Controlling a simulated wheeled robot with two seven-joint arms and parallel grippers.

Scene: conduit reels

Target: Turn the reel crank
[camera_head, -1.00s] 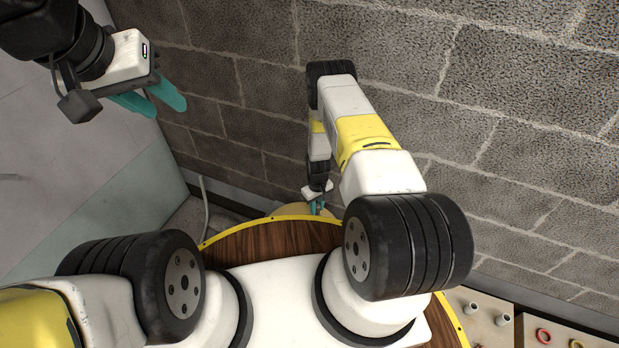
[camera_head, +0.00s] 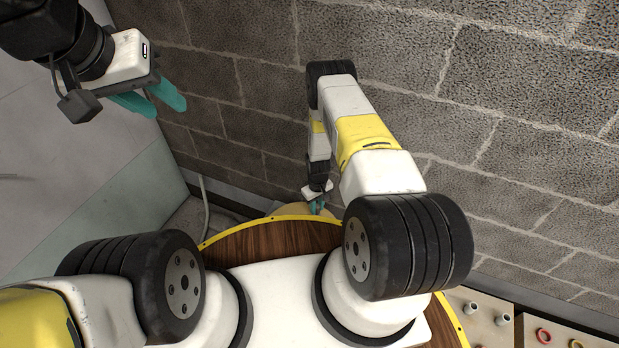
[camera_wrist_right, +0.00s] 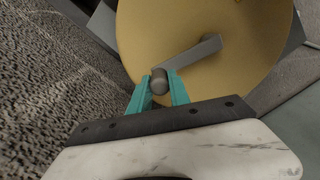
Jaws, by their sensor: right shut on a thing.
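The reel (camera_wrist_right: 215,25) shows in the right wrist view as a large tan-yellow disc. My right gripper (camera_wrist_right: 160,92) is shut on this handle, with one teal finger on each side. In the head view my right gripper (camera_head: 317,206) is small and low beside the wall, and only a sliver of the reel (camera_head: 290,211) shows behind the round wooden surface. My left gripper (camera_head: 150,102) is at the upper left, its teal fingers apart and empty, away from the reel.
A block wall (camera_head: 510,120) runs close behind my right arm. A round wooden surface with a yellow rim (camera_head: 270,238) lies below me. A board with pegs and rings (camera_head: 487,315) is at the lower right. A pale cable or pipe (camera_head: 205,205) stands near the wall's foot.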

